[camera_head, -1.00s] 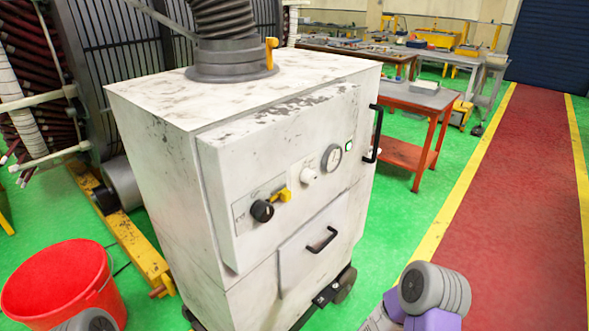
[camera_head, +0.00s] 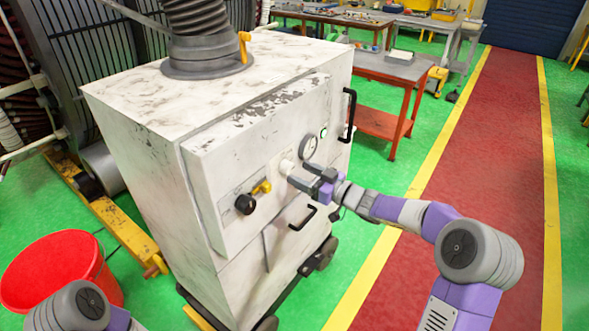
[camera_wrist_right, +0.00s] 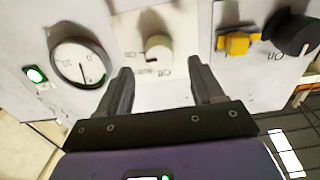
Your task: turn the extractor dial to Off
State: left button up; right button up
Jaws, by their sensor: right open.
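The extractor is a scuffed white cabinet (camera_head: 140,120) in the middle of the head view. Its white dial (camera_head: 287,166) sits on the front panel, left of a round gauge. In the right wrist view the dial (camera_wrist_right: 158,48) appears upside down, with small lettering around it that includes "Off". My right gripper (camera_head: 299,175) is open at the panel, its fingertips close to the dial. In the right wrist view the open fingers (camera_wrist_right: 158,75) lie to either side of the dial, apart from it. My left gripper is out of view.
A yellow lever (camera_head: 262,187) and black knob (camera_head: 245,204) are left of the dial. The gauge (camera_head: 309,147) and black handles (camera_head: 349,115) are nearby. A red bucket (camera_head: 55,270) stands at lower left. The red walkway (camera_head: 480,130) on the right is clear.

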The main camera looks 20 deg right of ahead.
aim_at(291, 169)
jog(key=shift+x, duration=1.65)
jog(key=shift+c, duration=0.3)
jog(key=c, duration=1)
